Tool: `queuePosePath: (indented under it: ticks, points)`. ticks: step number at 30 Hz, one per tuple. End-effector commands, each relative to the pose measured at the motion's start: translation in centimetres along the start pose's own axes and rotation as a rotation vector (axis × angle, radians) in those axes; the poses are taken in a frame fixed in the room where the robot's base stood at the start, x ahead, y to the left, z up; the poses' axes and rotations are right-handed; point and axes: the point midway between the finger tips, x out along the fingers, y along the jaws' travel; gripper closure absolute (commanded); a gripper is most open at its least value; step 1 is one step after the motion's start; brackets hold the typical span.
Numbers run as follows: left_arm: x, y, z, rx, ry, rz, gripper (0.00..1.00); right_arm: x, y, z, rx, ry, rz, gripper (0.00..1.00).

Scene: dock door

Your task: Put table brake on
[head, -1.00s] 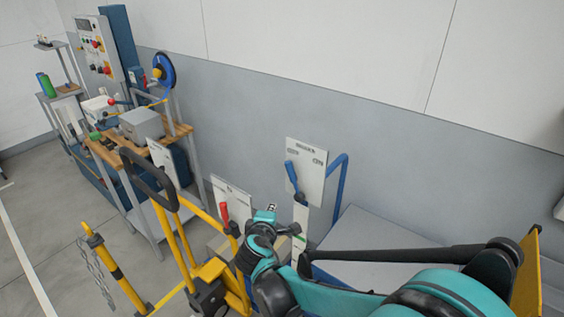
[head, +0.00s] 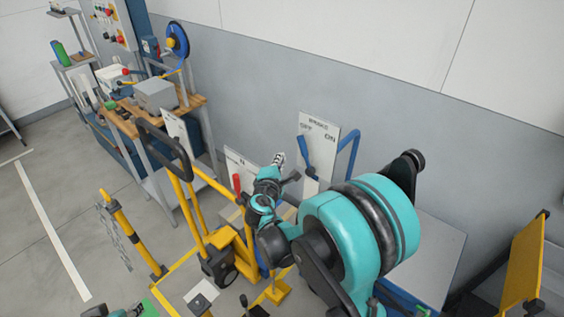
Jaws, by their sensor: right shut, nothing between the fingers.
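The brake panel (head: 323,128) is a white plate with OFF at the left and ON at the right, standing near the grey wall. Its lever has a blue handle (head: 304,150) that leans left, to the OFF side. My right gripper (head: 278,159) is shut and empty, a little left of the handle and apart from it in the picture. The lower part of the lever is partly hidden by my right arm. A small teal and dark part of my left arm shows at the bottom left edge; its fingers cannot be made out.
A red-handled lever (head: 237,184) with a white plate stands left of my right gripper. A yellow cart frame with a black handle (head: 163,148) is nearer. A blue bent rail (head: 350,150) rises right of the brake panel. A workbench (head: 188,107) stands at the back left.

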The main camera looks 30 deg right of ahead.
Motion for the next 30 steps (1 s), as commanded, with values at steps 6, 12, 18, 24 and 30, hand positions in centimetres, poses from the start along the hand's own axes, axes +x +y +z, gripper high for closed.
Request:
queuePosePath:
  ticks: [6,12,18,24,30]
  points:
    - [1.0,0.0,0.7,0.000,0.000,0.000,0.60,5.0,-0.2,0.1,0.001,-0.004,-0.001,1.00]
    - [1.4,0.0,1.0,0.000,0.000,0.000,0.60,6.2,-0.1,1.8,0.000,-0.002,0.000,1.00]
    - [1.5,0.0,1.1,0.000,0.000,0.000,0.60,5.5,-0.1,3.5,0.000,-0.001,0.000,1.00]
    - [1.5,0.0,1.1,0.000,0.000,0.000,0.60,5.4,0.0,3.8,0.000,0.000,0.000,1.00]
    - [1.5,0.0,1.1,0.000,0.000,0.000,0.60,5.4,0.0,3.8,0.000,0.000,0.000,1.00]
